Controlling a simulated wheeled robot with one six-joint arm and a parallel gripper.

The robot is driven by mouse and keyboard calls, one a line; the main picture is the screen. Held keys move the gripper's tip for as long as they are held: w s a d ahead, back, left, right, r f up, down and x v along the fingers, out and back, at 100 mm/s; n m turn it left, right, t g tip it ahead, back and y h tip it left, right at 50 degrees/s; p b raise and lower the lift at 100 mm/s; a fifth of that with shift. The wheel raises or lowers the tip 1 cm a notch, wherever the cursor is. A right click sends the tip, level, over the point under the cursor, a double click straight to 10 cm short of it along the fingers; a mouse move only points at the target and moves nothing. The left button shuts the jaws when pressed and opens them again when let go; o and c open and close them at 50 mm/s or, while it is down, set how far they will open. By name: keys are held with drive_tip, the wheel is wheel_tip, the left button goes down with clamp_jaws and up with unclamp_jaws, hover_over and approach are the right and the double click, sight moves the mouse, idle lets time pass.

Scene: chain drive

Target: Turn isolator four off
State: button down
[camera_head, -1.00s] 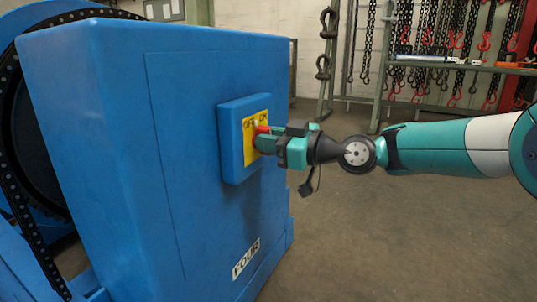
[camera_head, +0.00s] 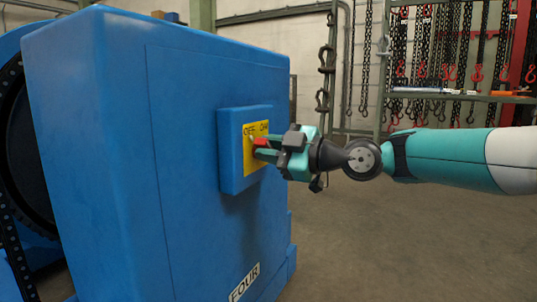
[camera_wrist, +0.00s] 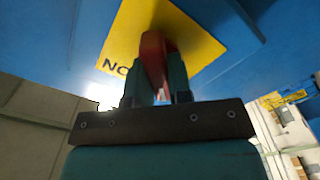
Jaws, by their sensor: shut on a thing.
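Isolator four is a blue box (camera_head: 232,165) on the side of a large blue housing marked FOUR (camera_head: 244,283). Its yellow plate (camera_head: 248,164) reads OFF on the left and ON on the right. A red handle (camera_head: 261,141) stands out from the plate; it also shows in the wrist view (camera_wrist: 153,55). My gripper (camera_head: 264,149) is shut on the handle, one finger on each side.
The blue housing (camera_head: 100,150) fills the left, with a dark chain (camera_head: 12,235) at its far left edge. A rack with hanging chains and red hooks (camera_head: 470,60) stands at the back right. The floor (camera_head: 400,250) below my arm is clear.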

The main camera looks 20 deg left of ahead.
idle(0.3)
drive_tip(key=c, duration=1)
unclamp_jaws()
drive_tip(key=shift+c, duration=0.2)
drive_tip(key=s+d+p, duration=0.1)
drive_tip(key=d+p, duration=0.4)
drive_tip(key=d, duration=1.2)
drive_tip(key=shift+s+d, duration=0.2)
drive_tip(key=shift+d, duration=0.05)
